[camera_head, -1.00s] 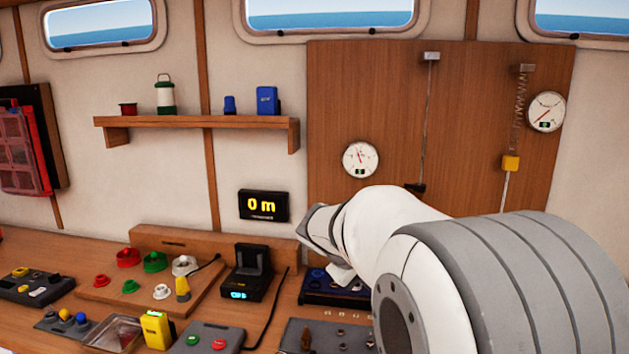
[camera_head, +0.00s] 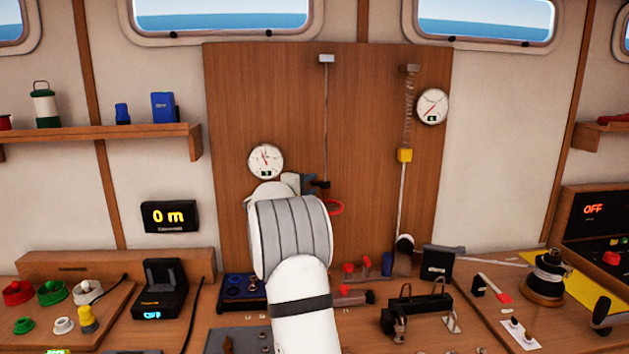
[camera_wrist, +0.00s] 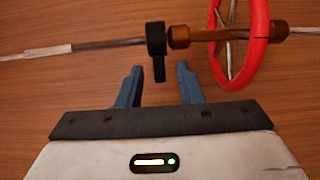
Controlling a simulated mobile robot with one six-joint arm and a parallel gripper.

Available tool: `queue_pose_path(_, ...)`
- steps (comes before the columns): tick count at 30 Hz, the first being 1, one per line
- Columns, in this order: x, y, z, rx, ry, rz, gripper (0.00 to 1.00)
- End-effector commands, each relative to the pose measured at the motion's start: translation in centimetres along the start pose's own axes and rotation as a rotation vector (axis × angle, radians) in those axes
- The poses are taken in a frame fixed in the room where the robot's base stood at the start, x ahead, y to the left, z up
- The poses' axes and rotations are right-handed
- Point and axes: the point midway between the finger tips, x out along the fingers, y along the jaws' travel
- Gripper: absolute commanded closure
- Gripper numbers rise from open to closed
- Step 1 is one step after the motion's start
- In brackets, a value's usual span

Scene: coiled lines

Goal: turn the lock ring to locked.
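The black ring with a short tab, which looks like the lock ring (camera_wrist: 156,40), sits around a thin line in the wrist view, its tab (camera_wrist: 159,72) pointing down toward my gripper. It shows as a small dark piece in the head view (camera_head: 320,184), partly behind my arm. My gripper (camera_wrist: 159,78) has its two blue fingers apart, one on each side of the tab's lower end. The gripper also shows at the board in the head view (camera_head: 309,181).
A red handwheel (camera_wrist: 262,45) stands close to the right of the fingers, on a brown fitting (camera_wrist: 210,36) on the same line. A round gauge (camera_head: 266,161) is just above my arm. A spring line with a yellow block (camera_head: 404,155) hangs to the right.

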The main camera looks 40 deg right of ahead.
Motion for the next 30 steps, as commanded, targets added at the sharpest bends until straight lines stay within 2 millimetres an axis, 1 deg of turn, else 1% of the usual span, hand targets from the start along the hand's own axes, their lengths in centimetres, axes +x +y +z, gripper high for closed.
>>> queue_pose_path(1, 0.9, 0.1, 0.1, -0.001, -0.002, -0.002, 0.67)
queue_pose_path(3, 1.9, 0.2, 0.1, -0.001, -0.002, -0.001, 0.67)
queue_pose_path(7, 3.1, 0.1, 0.0, 0.000, -0.001, -0.002, 0.67)
queue_pose_path(11, 3.6, 0.0, 0.0, 0.000, 0.000, -0.002, 0.67)
queue_pose_path(17, 3.6, 0.0, 0.0, 0.000, 0.000, -0.002, 0.67)
queue_pose_path(20, 3.6, 0.0, 0.0, 0.000, 0.000, -0.002, 0.74)
queue_pose_path(27, 3.6, 0.0, 0.0, 0.000, 0.000, -0.002, 0.93)
queue_pose_path(30, 3.6, -0.1, 0.0, 0.000, 0.000, -0.002, 1.00)
